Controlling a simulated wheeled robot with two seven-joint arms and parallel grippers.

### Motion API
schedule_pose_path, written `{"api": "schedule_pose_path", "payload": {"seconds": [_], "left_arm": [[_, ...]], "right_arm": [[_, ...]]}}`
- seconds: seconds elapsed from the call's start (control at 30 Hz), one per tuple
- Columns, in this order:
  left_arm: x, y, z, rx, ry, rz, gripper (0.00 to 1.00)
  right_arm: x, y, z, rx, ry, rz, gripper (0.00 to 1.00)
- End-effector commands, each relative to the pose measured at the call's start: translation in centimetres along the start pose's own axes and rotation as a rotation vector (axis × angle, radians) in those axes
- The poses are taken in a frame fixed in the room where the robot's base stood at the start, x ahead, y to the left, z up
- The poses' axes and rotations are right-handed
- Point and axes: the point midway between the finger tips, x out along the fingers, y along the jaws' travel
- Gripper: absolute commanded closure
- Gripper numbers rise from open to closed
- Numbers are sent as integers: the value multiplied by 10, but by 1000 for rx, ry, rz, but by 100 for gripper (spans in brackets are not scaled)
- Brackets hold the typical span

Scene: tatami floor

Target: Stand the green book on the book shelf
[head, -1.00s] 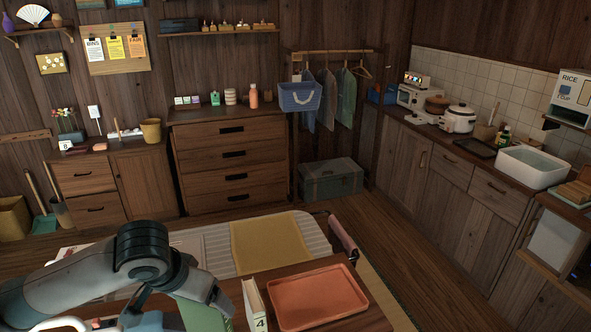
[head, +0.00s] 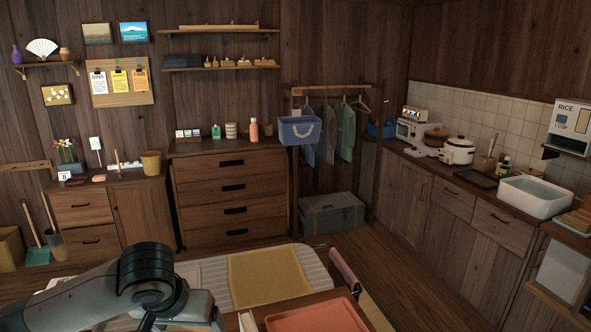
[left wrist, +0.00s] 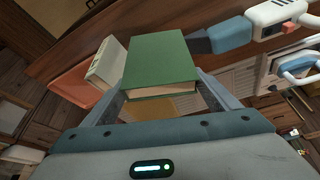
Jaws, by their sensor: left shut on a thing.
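The green book (left wrist: 160,58) shows large in the left wrist view, its cover upward and its page edges toward the camera. My left gripper (left wrist: 160,88) is shut on it, one finger at each side. In the head view my left arm reaches in at the bottom left, and its gripper and the book are below the picture. A white book (left wrist: 106,62) is close to the left of the green one; its top shows in the head view (head: 247,321). I cannot tell which piece is the book shelf. My right gripper is not seen.
A coral tray (head: 318,318) lies on the table, right of the white book. White-and-blue objects (left wrist: 232,33), unclear in kind, lie right of the green book. A yellow cloth (head: 265,278) lies beyond the table. Open floor (head: 405,290) runs to the right.

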Motion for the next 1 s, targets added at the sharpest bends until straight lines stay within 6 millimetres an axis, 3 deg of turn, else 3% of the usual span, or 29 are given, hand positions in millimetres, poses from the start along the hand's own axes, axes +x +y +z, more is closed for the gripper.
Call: {"api": "schedule_pose_path", "payload": {"seconds": [1.0], "left_arm": [[0,0,0,0,1,1,62]], "right_arm": [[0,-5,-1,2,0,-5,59]]}}
